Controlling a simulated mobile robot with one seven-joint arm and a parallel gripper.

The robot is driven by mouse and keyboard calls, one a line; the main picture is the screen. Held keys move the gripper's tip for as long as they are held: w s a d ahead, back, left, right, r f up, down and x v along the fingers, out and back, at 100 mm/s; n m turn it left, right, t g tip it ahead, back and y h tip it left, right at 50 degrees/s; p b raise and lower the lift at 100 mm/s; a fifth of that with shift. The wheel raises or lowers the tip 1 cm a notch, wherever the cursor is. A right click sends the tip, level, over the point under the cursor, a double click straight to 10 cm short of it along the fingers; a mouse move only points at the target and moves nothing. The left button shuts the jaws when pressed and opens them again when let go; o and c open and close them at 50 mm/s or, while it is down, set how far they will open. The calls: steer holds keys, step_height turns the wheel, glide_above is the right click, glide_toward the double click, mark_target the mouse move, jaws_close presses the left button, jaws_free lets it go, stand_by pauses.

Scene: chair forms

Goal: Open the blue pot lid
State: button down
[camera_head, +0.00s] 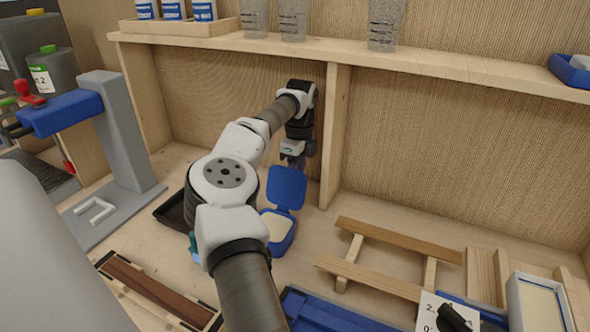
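The blue pot (282,243) stands on the workbench, low in the middle of the picture, partly hidden by my arm. Its blue lid (287,188) stands raised at the pot's back edge, and the pale inside of the pot shows. My gripper (298,163) points down just behind the lid's top edge, close to the wooden back panel. The fingers are small, dark and partly behind the lid. I cannot tell whether they touch it or whether they are open.
A wooden upright (335,140) stands just right of my gripper. A wooden frame (390,258) lies right of the pot. A black tray (172,213) is partly behind my arm. A grey and blue stand (125,150) is at left. A shelf (345,52) with glasses runs above.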

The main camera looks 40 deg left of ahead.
steer(key=shift+w+d, duration=0.25)
steer(key=shift+w, duration=0.4)
steer(key=c, duration=1.5)
jaws_free()
steer(key=shift+f, duration=0.1)
steer(key=shift+o, duration=0.3)
steer(key=shift+w+a+f, duration=0.1)
steer(key=shift+w+f, duration=0.05)
steer(key=shift+w, duration=0.05)
steer(key=shift+s, duration=0.1)
steer(key=shift+c, duration=0.2)
steer(key=shift+t, duration=0.3)
